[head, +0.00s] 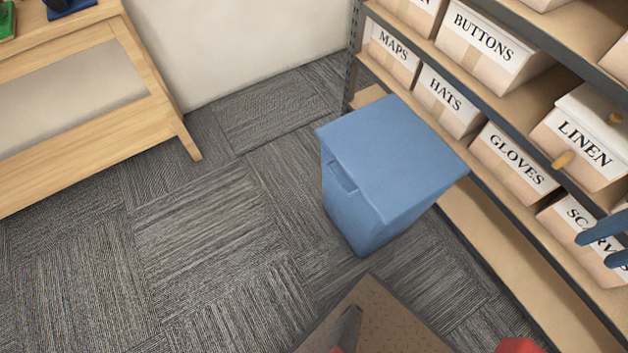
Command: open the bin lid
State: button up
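A blue bin (362,215) stands upright on the carpet in front of the shelving. Its flat blue lid (390,148) lies closed over the top. A slot-like handle recess (343,178) shows high on the bin's left-facing side. My gripper (594,252) shows only in part at the right edge of the view, as two dark blue fingers spread apart with a gap between them. It looks empty, and it is apart from the bin, well to its right. The rest of the gripper is out of view.
Shelving (500,235) with labelled boxes, such as HATS (447,100) and GLOVES (512,160), stands close behind and right of the bin. A wooden table (90,150) is at the left. Carpet (210,240) left of the bin is clear.

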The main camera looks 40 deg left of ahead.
aim_at(396, 162)
jog(key=u, duration=1.8)
